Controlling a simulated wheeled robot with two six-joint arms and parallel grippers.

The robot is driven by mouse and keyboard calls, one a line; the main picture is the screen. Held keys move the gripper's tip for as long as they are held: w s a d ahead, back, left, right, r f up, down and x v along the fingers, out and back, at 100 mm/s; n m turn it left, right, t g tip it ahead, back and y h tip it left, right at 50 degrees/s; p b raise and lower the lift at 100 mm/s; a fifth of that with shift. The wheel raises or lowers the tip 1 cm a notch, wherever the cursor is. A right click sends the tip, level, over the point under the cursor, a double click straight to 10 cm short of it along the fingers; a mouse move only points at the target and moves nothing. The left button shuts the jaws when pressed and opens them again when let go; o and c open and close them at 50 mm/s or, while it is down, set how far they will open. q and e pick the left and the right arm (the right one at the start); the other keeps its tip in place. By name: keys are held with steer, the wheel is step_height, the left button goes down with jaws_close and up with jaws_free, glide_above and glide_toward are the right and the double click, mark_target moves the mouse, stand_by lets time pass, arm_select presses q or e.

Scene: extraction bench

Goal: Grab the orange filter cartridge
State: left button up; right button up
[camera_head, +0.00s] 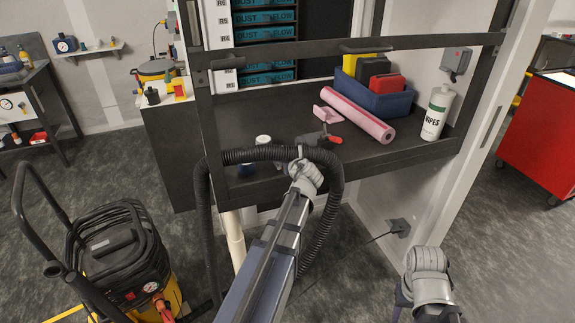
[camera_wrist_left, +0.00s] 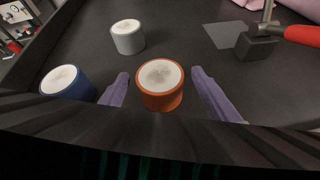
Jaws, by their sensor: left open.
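The orange filter cartridge (camera_wrist_left: 160,97) is a short upright cylinder with a whitish top, standing on the dark bench in the left wrist view. My left gripper (camera_wrist_left: 160,74) is open, with one purple finger on each side of the cartridge and a visible gap to each. I cannot tell whether the fingertips are level with it or above it. In the head view the orange cartridge is hidden behind my arm and the black hose. A blue cartridge (camera_wrist_left: 67,84) stands to its left and a grey-white one (camera_wrist_left: 128,40) behind it.
A red-handled tool (camera_head: 324,139) and a pink roll (camera_head: 357,110) lie to the right on the bench. Behind are a blue bin (camera_head: 395,104) and a wipes bottle (camera_head: 437,113). A black hose (camera_head: 335,200) loops around my left arm. A dark frame bar (camera_head: 400,43) crosses above.

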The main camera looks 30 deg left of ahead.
arm_select(q)
steer(key=c, duration=1.4)
steer(key=shift+r, duration=0.15)
step_height(320, 180, up, 10)
steer(key=p, duration=1)
